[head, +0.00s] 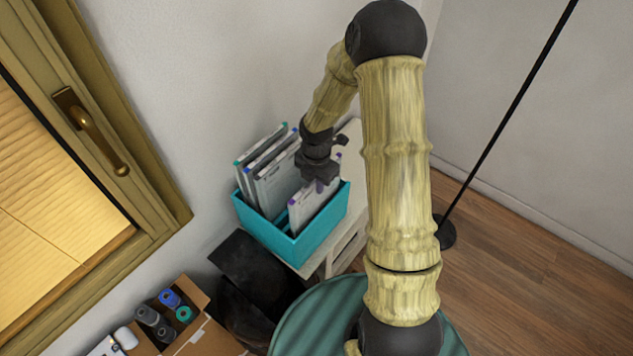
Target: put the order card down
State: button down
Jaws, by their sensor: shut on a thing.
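My gripper (321,184) is over the right part of a teal box (309,240) that holds several upright grey-white cards. It is shut on the top edge of the front card, which I take to be the order card (309,212). This card is pale with purple corner marks and stands upright, its lower part hidden behind the box's front wall. Whether it touches the box's bottom cannot be seen. Other cards (272,183) stand behind it toward the left, some with teal corners. The gripper partly hides the cards' right side.
The box stands on a pale cabinet (346,247) against the wall. A cardboard box (207,338) with bottles is at the lower left, beside dark objects. A ridged green round top (307,319) is in front. A thin black pole stands at the right, with open wooden floor.

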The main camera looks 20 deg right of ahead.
jog(key=c, duration=1.4)
grip_release()
jog(key=shift+f, duration=0.1)
jog(key=shift+c, duration=0.2)
notch_tip(320, 180, up, 12)
jog(key=shift+r+b, duration=0.15)
jog(key=shift+b, duration=0.9)
jog(key=shift+s, duration=0.1)
